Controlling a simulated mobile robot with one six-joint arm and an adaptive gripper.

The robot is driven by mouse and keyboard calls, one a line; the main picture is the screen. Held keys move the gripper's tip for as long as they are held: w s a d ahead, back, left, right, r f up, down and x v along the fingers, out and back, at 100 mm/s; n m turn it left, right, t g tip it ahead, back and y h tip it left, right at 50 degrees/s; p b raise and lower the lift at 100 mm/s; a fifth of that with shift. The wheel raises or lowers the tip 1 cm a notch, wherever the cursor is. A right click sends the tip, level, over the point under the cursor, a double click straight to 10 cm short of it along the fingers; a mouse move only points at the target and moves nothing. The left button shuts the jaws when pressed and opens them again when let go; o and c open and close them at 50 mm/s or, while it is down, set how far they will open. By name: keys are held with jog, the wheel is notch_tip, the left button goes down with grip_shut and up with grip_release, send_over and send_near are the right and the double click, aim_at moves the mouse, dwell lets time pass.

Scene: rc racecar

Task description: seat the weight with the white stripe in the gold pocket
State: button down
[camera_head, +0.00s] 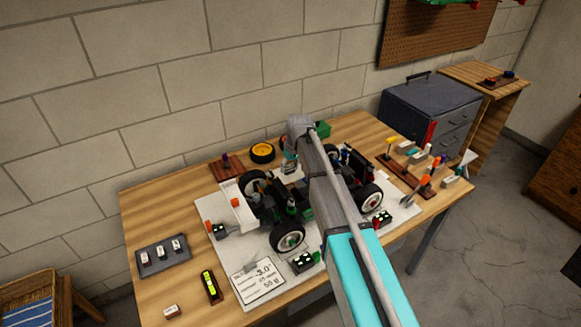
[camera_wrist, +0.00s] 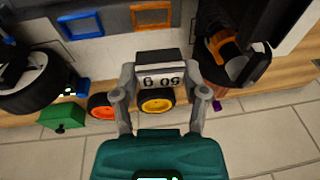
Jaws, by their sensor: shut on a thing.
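My gripper (camera_wrist: 158,80) is shut on a small dark weight (camera_wrist: 158,57) with a white face reading "50 g", upside down in the wrist view. I cannot tell whether the white is the stripe or just a label. An orange-gold square frame (camera_wrist: 151,5), apparently the gold pocket, lies at the top of the wrist view, apart from the weight. A blue square frame (camera_wrist: 80,34) is to its left. In the head view my arm reaches over the car (camera_head: 290,207), and the fingertips and the held weight are largely hidden.
A dark tray (camera_head: 148,269) with several small weights is at the left, with a loose one (camera_head: 171,311) nearby. A yellow wheel (camera_head: 262,152) and an orange wheel (camera_wrist: 101,106) are near the wall. Tools crowd the table's right side.

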jog(key=b, duration=0.6)
send_over(289, 187)
jog(key=shift+s+d+f, duration=0.1)
jog(key=shift+f, duration=1.35)
jog(key=shift+s+f, duration=0.1)
jog(key=shift+f, duration=1.35)
jog(key=shift+f+b, duration=1.05)
jog(key=shift+f, duration=0.1)
jog(key=shift+c, duration=0.3)
grip_release()
jog(key=shift+r, duration=0.15)
